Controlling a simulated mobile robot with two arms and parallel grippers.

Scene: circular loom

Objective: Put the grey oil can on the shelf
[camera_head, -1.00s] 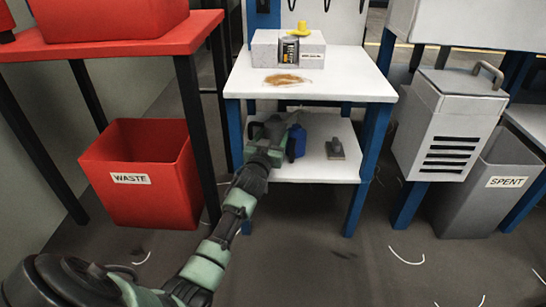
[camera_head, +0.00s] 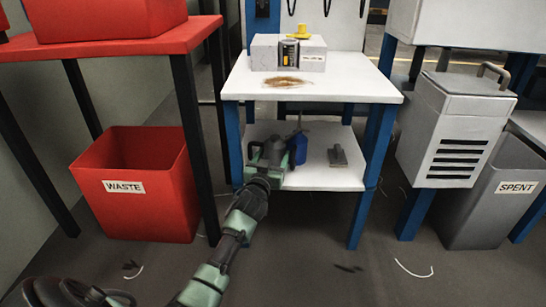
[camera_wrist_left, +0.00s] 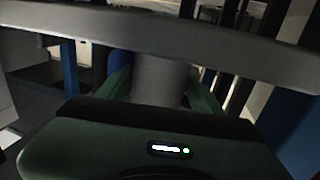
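My left gripper (camera_head: 268,162) is at the left side of the white lower shelf (camera_head: 318,178) under the workbench. In the left wrist view a plain grey cylinder, which looks like the grey oil can (camera_wrist_left: 160,80), stands between the two green fingers, which lie close against its sides. A blue can (camera_head: 297,150) with a thin spout stands just right of the gripper. My right gripper is out of view.
A small grey block-like tool (camera_head: 338,156) lies right of the blue can. The workbench top (camera_head: 350,88) overhangs the shelf, with blue legs at its sides. A red waste bin (camera_head: 135,215) is at left, a grey spent bin (camera_head: 490,215) at right.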

